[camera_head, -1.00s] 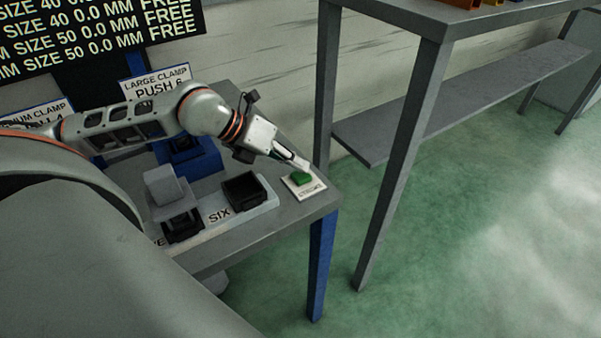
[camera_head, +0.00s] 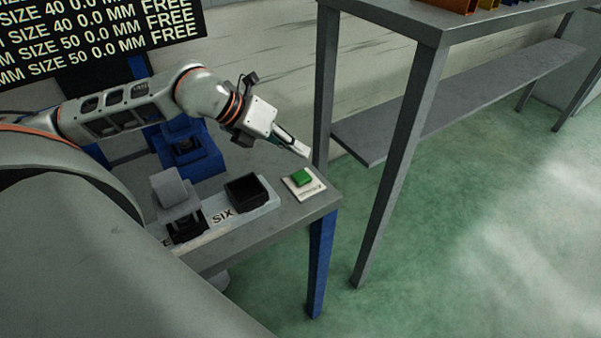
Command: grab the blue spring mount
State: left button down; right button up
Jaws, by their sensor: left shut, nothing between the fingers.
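I cannot clearly pick out a blue spring mount. A blue block-like fixture (camera_head: 205,165) with a dark part in it stands at the back of the grey table, behind my left arm; I cannot tell if it is a clamp. My left gripper (camera_head: 305,152) is shut and empty. It hangs in the air above and behind the green button (camera_head: 303,177) on its white plate, apart from it. My right gripper is not in view.
The grey table (camera_head: 245,232) holds a grey block (camera_head: 169,188) on a dark holder and an empty-looking black holder (camera_head: 246,190). A tall grey shelf unit (camera_head: 430,75) stands to the right, with partly cut-off coloured items (camera_head: 459,5) on top. Green floor is clear.

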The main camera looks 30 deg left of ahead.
aim_at(183, 129)
jog(key=k+l, duration=0.8)
